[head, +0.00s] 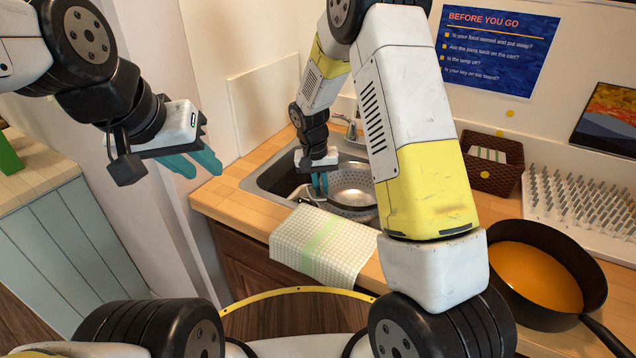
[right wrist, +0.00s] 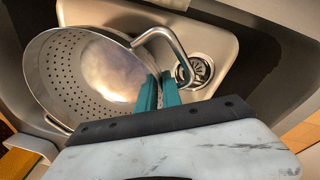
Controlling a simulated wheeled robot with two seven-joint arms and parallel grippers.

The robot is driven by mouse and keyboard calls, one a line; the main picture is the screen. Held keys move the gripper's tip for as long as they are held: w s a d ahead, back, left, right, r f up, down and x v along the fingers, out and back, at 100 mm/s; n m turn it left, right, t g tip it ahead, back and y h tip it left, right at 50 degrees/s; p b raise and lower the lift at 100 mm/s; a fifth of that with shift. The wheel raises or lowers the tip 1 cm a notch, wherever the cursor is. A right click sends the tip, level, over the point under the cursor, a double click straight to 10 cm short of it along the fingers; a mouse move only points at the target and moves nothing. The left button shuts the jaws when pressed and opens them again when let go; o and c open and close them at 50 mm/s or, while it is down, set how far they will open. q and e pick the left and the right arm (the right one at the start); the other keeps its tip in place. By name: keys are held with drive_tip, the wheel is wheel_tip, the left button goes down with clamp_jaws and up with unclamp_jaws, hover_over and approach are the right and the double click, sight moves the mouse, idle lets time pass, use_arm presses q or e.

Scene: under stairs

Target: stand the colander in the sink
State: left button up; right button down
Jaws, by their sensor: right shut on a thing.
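The colander (head: 352,197) is a perforated metal bowl with its open side up, within the sink's outline in the head view. In the right wrist view the colander (right wrist: 62,80) looks tilted, with a bent loop handle (right wrist: 168,36) at its near right side. My right gripper (head: 320,183) is shut on the colander at this handle side; its teal fingers (right wrist: 158,92) hide the exact grip. The grey sink (head: 270,180) shows its drain (right wrist: 198,70) beside the colander. I cannot tell if the colander touches the bottom. My left gripper (head: 198,160) is open and empty, away left of the counter.
A checked towel (head: 322,245) hangs over the counter's front edge before the sink. A pan with orange contents (head: 536,277), a spiked white rack (head: 580,208) and a brown basket (head: 492,165) occupy the right counter.

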drive_tip(key=shift+f, duration=1.75)
drive_tip(key=c, duration=1.5)
unclamp_jaws()
drive_tip(key=s+d+r+t+y, duration=0.1)
drive_tip(key=s+r, duration=0.2)
drive_tip(key=r, duration=0.7)
drive_tip(key=s+r, duration=0.3)
drive_tip(key=r, duration=0.7)
drive_tip(key=s+d+r+t+y, duration=0.1)
drive_tip(key=s+r, duration=0.2)
drive_tip(key=s, duration=0.4)
drive_tip(key=s+d+r+n+t, duration=0.1)
drive_tip(key=s+d+r, duration=0.1)
drive_tip(key=s+r, duration=0.2)
drive_tip(key=s+d+r+n+t+y, duration=0.1)
drive_tip(key=s+d+r+t, duration=0.1)
drive_tip(key=s, duration=0.8)
drive_tip(key=shift+d+r+y, duration=0.2)
drive_tip(key=shift+r+y, duration=0.1)
drive_tip(key=shift+r, duration=0.5)
